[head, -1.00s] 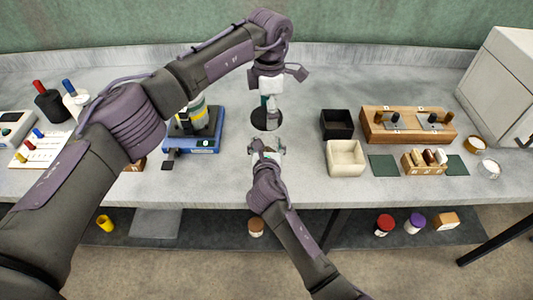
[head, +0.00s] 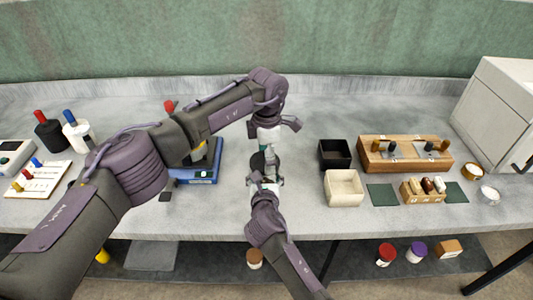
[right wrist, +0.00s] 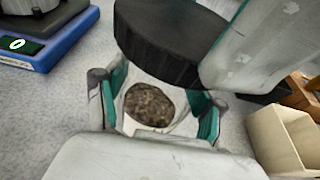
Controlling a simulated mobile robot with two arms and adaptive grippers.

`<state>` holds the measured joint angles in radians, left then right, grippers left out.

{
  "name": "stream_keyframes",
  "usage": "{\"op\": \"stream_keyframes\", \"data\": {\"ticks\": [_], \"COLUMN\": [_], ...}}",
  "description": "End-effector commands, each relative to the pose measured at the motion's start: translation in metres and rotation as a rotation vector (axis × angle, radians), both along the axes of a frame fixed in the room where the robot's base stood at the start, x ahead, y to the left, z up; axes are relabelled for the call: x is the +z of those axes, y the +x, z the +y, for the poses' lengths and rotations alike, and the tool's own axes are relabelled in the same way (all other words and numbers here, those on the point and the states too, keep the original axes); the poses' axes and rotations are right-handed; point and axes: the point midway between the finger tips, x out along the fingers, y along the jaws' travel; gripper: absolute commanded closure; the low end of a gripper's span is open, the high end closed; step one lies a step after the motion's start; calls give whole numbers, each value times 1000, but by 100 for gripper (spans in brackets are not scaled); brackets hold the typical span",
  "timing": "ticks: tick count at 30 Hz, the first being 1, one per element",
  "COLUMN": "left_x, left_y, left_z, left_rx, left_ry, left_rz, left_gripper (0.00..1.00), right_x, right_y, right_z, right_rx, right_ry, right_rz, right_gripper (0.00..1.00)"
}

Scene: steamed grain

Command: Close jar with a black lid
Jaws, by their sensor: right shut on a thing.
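The open jar is pale, with brown grain inside, and shows in the right wrist view (right wrist: 150,105). My right gripper (head: 266,181) is shut on it; its green finger pads (right wrist: 160,105) stand on either side of the jar. The black lid (right wrist: 165,42) is just above and beyond the jar's mouth, apart from it and slightly tilted in that view. In the head view the lid (head: 258,162) sits between my two grippers. My left gripper (head: 268,150) comes down from above and holds the lid; its fingertips are partly hidden.
A blue scale (head: 196,176) stands to the left. To the right are a black box (head: 335,154), a cream box (head: 343,188) and a wooden rack (head: 405,155). A white cabinet (head: 497,110) stands far right. The bench (head: 230,215) is clear in front.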

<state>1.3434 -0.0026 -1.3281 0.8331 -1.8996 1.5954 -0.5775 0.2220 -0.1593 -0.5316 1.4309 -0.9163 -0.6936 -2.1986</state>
Motion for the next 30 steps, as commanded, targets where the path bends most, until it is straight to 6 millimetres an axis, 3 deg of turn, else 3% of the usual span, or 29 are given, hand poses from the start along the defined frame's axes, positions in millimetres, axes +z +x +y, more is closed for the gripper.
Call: {"op": "stream_keyframes", "data": {"ticks": [30], "left_x": [-17], "left_y": [0], "left_z": [0], "left_rx": [0], "left_ry": [0], "left_rz": [0], "left_gripper": [32], "right_x": [-1], "right_y": [0], "right_z": [0], "right_rx": [-1], "right_ry": [-1], "right_rz": [2], "right_gripper": [94]}}
